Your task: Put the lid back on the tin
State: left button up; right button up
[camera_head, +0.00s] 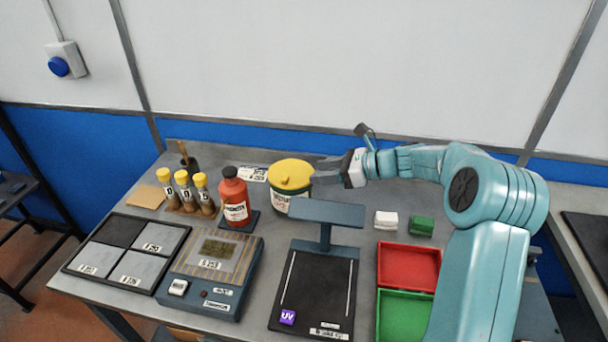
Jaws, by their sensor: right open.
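The tin (281,204), dark green with a pale label, stands at the back middle of the bench. Its yellow lid (290,170) lies on top of it and covers the mouth. I cannot tell whether the lid is fully seated. My right gripper (324,173) is open, just to the right of the lid at about its height, with its fingers pointing left. I cannot tell whether a fingertip touches the lid. My left gripper is not in view.
A red bottle (234,199) and yellow-capped vials (183,189) stand left of the tin. A dark UV stand (325,211) is in front of it. Red (408,265) and green (404,315) trays lie to the right, below white (385,220) and green (421,226) blocks.

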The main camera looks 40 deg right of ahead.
jog(key=shift+v, duration=1.5)
jog(key=shift+r, duration=0.1)
